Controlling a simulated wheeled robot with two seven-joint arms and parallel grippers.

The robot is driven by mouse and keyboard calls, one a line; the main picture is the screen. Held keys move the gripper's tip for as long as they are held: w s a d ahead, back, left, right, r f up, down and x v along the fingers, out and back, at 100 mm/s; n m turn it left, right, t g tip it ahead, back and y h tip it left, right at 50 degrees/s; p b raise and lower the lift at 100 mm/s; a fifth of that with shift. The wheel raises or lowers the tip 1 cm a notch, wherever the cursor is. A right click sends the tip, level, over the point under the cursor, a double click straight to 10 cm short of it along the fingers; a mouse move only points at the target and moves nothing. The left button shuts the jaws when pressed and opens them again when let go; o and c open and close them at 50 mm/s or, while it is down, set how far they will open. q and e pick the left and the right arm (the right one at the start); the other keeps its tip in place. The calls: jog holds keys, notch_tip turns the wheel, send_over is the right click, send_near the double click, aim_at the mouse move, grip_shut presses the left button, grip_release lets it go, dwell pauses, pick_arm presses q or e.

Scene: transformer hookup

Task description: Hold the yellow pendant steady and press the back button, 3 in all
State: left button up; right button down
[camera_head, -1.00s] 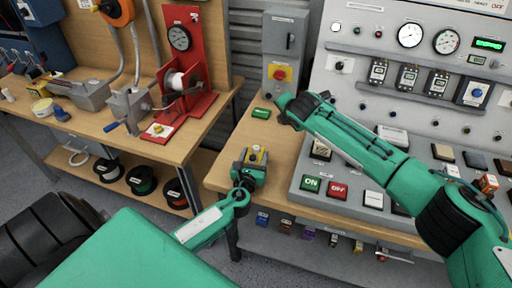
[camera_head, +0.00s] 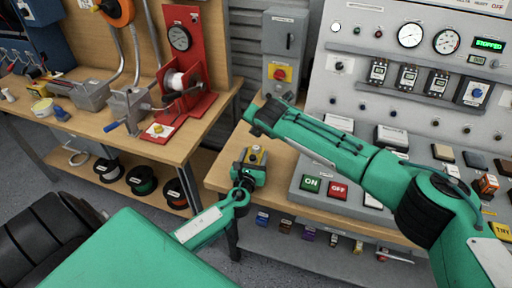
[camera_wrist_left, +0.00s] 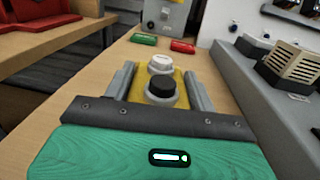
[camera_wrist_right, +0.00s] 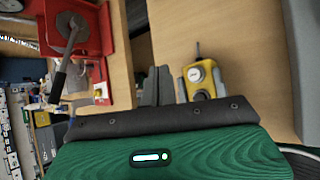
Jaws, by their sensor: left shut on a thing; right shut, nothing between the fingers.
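In the left wrist view the pendant (camera_wrist_left: 178,77) sits between the two fingers, with a black button (camera_wrist_left: 160,88) nearer and a white button (camera_wrist_left: 160,64) farther. My right gripper (camera_head: 252,122) is shut and empty, just behind and above the pendant in the head view. In the right wrist view its closed fingers (camera_wrist_right: 157,87) are left of the pendant (camera_wrist_right: 203,91), whose white button (camera_wrist_right: 196,74) shows. I see no contact between them.
A grey box with a red-yellow switch (camera_head: 283,73) stands behind. Green (camera_wrist_left: 144,39) and red (camera_wrist_left: 183,46) blocks lie beyond the pendant.

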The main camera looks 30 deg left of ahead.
aim_at(257, 149)
jog(key=shift+f, duration=3.6)
jog(key=shift+f, duration=0.15)
jog(key=shift+f, duration=0.25)
jog(key=shift+r, duration=0.15)
jog(key=shift+r, duration=0.3)
jog(key=shift+r, duration=2.5)
dwell(1.0)
